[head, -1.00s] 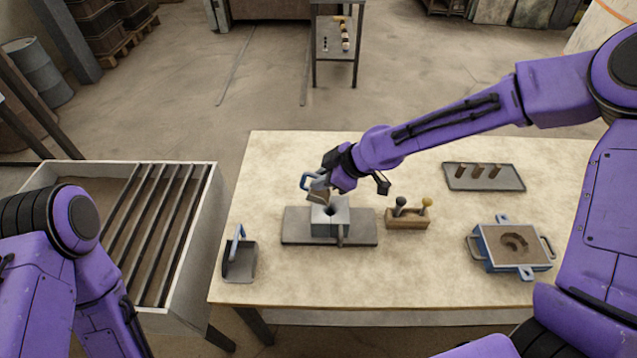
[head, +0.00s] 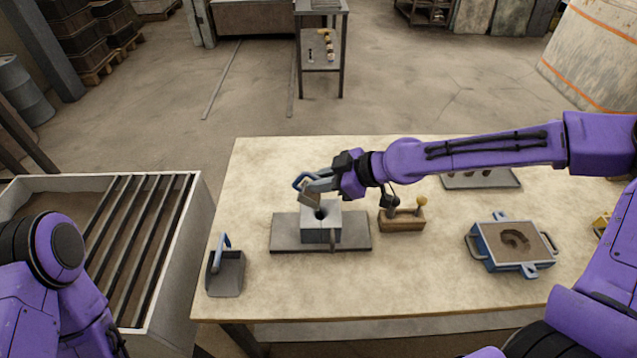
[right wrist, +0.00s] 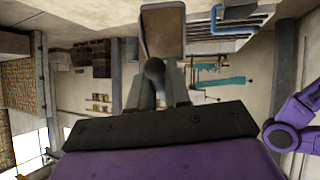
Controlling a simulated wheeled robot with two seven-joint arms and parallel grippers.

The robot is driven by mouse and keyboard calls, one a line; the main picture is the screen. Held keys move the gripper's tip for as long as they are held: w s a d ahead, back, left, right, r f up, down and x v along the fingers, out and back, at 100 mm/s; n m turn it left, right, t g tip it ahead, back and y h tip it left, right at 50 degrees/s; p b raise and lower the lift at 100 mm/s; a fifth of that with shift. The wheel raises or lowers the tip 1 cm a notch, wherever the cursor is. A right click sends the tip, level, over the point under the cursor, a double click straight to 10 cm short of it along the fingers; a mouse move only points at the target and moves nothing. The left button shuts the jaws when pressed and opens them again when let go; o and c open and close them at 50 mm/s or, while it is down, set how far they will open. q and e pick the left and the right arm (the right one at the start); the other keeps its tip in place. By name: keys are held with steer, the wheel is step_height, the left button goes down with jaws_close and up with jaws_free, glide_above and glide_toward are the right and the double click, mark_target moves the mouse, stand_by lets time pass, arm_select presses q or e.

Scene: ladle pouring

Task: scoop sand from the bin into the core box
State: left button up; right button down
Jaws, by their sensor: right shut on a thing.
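My right gripper (head: 335,183) is shut on a small scoop (head: 309,194). The scoop is tilted just above the grey core box (head: 321,234), near its dark top opening. A blue loop shows beside the scoop. In the right wrist view, the scoop (right wrist: 163,30) extends from between the fingers (right wrist: 157,88), its inner face brownish; I cannot tell how much sand it holds. The core box stands on a dark plate (head: 285,232). The sand bin (head: 173,275) is at the left, with dark bars across part of it. My left gripper is out of view.
A wooden block with two knobs (head: 402,222) stands right of the plate. A blue frame with sand (head: 512,243) and a dark tray (head: 482,180) are further right. The front middle of the table is clear.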

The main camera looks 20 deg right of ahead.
steer(key=shift+f+b, duration=0.15)
steer(key=shift+b, duration=0.4)
steer(key=b, duration=0.1)
steer(key=d+t+y+b, duration=0.1)
steer(key=b, duration=0.1)
steer(key=shift+s+y, duration=0.25)
steer(key=shift+y, duration=0.05)
steer(key=shift+d, duration=0.1)
